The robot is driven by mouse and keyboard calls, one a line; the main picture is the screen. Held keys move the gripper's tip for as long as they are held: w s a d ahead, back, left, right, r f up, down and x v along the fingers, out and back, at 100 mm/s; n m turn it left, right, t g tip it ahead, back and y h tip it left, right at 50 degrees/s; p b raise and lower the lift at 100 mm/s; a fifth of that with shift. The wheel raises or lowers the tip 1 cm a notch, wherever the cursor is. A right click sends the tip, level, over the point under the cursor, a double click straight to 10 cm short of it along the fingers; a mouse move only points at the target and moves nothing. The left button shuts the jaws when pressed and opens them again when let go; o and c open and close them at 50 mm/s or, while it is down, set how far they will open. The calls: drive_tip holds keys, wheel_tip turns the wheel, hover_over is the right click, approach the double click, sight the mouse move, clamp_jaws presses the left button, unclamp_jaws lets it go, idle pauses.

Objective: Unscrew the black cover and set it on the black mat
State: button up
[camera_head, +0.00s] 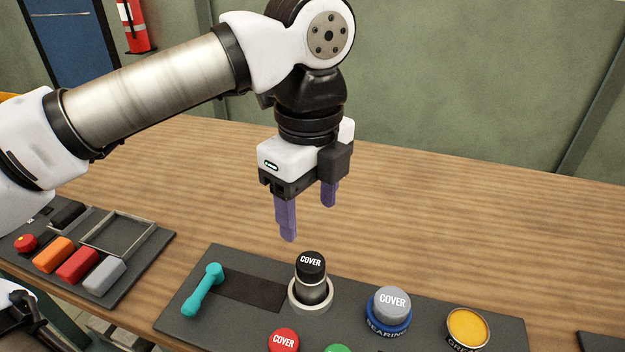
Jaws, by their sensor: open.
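The black cover (311,265), marked COVER in white, sits upright on top of a dark cylinder (313,289) that stands in a pale ring on the grey panel. My gripper (309,214) points down with its two purple fingers apart and empty. It is above the black cover and does not touch it. A flat black rectangle (246,291), which looks like the black mat, lies bare on the panel left of the cylinder.
A teal dumbbell-shaped piece (203,290) lies left of the mat. A grey cover (392,300) on a blue ring and a yellow-topped tin (467,326) stand right. A red cover (284,341) is in front. A tray with coloured blocks (77,264) is at left. The table behind is clear.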

sight(310, 261)
wheel_tip(310, 261, down, 11)
drive_tip(key=shift+r+p, duration=0.15)
drive_tip(key=shift+p, duration=0.2)
drive_tip(key=shift+c, duration=0.2)
drive_tip(key=c, duration=1.1)
drive_tip(key=shift+w+f+n+b, duration=0.1)
drive_tip(key=shift+f+n+b, duration=0.15)
drive_tip(key=shift+n+b, duration=1.75)
drive_tip(key=n+b, duration=0.1)
drive_tip(key=n, duration=0.1)
drive_tip(key=shift+r+n, duration=0.1)
drive_tip(key=shift+n, duration=0.2)
drive_tip(key=shift+a+r+n+b, duration=0.15)
drive_tip(key=shift+r+n+b, duration=0.05)
drive_tip(key=shift+n+b, duration=0.2)
